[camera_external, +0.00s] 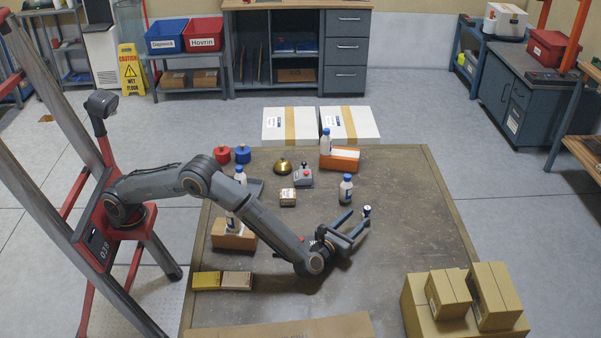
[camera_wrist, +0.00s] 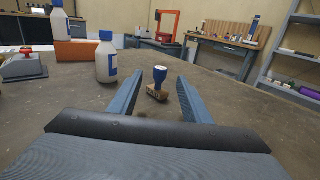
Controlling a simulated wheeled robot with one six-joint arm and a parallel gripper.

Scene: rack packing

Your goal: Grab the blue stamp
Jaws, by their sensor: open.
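The blue stamp (camera_wrist: 160,77) has a blue knob with a white band and a wooden base. It stands upright on the brown table, centred between my fingers in the wrist view. In the external view the stamp (camera_external: 367,211) is at the tips of my gripper (camera_external: 352,225). In the wrist view my gripper (camera_wrist: 160,82) is open, one finger on each side of the stamp, with space on both sides. I cannot tell exactly how far the stamp reaches in between the fingertips.
A white bottle with a blue cap (camera_external: 346,188) stands close behind my gripper. An orange box (camera_external: 340,159), a grey device (camera_external: 303,176) and a brass bell (camera_external: 282,167) are farther back. Cardboard boxes (camera_external: 447,293) stand at the front right. The table right of the stamp is clear.

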